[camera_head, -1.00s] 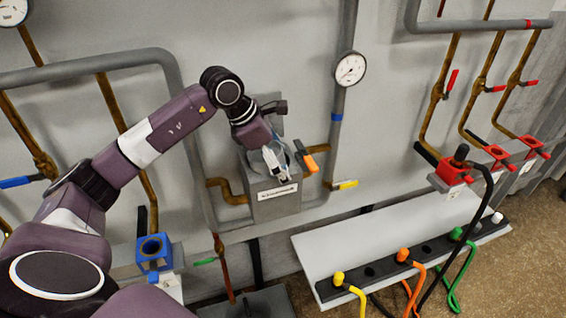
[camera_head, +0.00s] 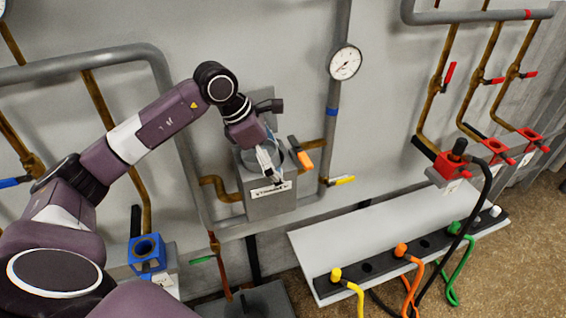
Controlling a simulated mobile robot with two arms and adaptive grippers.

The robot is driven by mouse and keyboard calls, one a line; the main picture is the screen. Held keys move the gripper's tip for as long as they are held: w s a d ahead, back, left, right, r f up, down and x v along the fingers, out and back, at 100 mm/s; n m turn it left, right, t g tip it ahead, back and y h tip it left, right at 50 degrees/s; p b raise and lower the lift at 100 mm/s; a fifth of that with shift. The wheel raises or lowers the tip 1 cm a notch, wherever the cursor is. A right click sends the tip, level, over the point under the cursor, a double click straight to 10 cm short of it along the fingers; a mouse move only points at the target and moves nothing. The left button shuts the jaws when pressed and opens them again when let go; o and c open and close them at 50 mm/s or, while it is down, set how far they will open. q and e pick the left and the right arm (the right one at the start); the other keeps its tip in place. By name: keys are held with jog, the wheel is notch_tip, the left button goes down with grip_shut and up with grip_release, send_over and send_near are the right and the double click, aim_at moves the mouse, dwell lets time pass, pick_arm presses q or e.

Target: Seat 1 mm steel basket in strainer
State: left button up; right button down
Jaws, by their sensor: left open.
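The strainer (camera_head: 268,203) is a grey box with a labelled front and a round open top, fixed at the wall in the middle of the view. My left gripper (camera_head: 271,168) is open and points down at the strainer's round mouth. A grey cylindrical rim (camera_head: 285,160) shows just behind and right of the fingers; I cannot tell whether it is the basket or part of the strainer. The gripper hides part of the opening. My right gripper is not in view.
A white shelf (camera_head: 360,232) with a black strip of coloured plugs and hoses stands at lower right. A blue socket block (camera_head: 147,253) is at lower left. Orange-handled (camera_head: 303,158) and yellow-handled (camera_head: 342,181) levers sit close right of the strainer. Pipes and a gauge (camera_head: 345,61) line the wall.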

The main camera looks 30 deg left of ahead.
pick_arm(q)
jog(key=a+r, duration=0.1)
jog(key=s+a+r, duration=0.1)
jog(key=a+r, duration=0.1)
jog(key=shift+s+r, duration=0.15)
jog(key=shift+s, duration=0.1)
jog(key=v, duration=0.7)
jog(key=shift+s+d, duration=0.3)
jog(key=shift+d, duration=0.05)
jog(key=shift+w+d+r, duration=0.3)
jog(key=shift+d+r, duration=0.1)
jog(key=shift+r, duration=0.05)
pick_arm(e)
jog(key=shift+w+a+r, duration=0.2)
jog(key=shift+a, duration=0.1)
pick_arm(q)
jog(key=shift+s+a, duration=0.1)
jog(key=shift+s, duration=0.05)
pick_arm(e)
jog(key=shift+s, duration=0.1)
